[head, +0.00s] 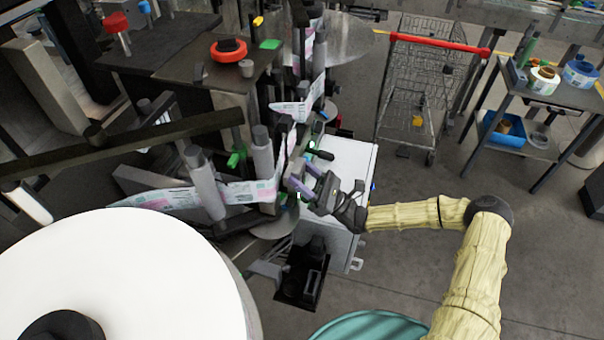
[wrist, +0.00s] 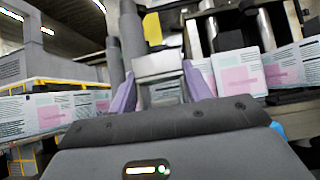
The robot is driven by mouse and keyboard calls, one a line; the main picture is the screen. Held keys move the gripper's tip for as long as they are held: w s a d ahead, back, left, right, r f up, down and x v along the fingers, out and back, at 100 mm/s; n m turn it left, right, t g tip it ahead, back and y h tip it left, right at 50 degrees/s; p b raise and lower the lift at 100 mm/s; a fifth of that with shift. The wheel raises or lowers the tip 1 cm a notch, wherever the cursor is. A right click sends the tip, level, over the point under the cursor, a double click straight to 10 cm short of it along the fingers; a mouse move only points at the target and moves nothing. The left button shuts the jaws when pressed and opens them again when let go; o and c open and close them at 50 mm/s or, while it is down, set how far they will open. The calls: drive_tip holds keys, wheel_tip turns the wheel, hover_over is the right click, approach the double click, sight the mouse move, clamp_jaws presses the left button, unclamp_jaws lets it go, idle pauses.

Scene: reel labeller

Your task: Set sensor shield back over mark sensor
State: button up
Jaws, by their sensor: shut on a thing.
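My gripper (head: 304,181) reaches in from the right at the labelling machine, beside the printed label web. In the wrist view its two purple fingertips (wrist: 161,90) are shut on a grey metal piece, which looks like the sensor shield (wrist: 160,64). The shield stands between the fingers, close in front of the web. In the head view the gripper and machine parts hide the shield. I cannot pick out the mark sensor for certain; small green lights show just above the gripper in the head view.
The label web (head: 250,192) runs past grey rollers (head: 205,184) left of my gripper. A large white reel (head: 130,280) fills the lower left. A black tray (head: 302,278) sits below. A wire cart (head: 425,85) and a side table (head: 560,90) stand right, with clear floor before them.

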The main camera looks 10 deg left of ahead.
drive_tip(key=shift+d+r, duration=0.15)
drive_tip(key=shift+r, duration=0.15)
drive_tip(key=shift+f, duration=0.2)
drive_tip(key=shift+f, duration=0.3)
drive_tip(key=shift+w+r, duration=0.1)
drive_tip(key=shift+r, duration=0.2)
idle(0.5)
drive_tip(key=shift+f, duration=0.15)
drive_tip(key=shift+f, duration=0.1)
drive_tip(key=shift+s+r+p, duration=0.2)
drive_tip(key=shift+r+p, duration=0.2)
drive_tip(key=shift+p, duration=0.1)
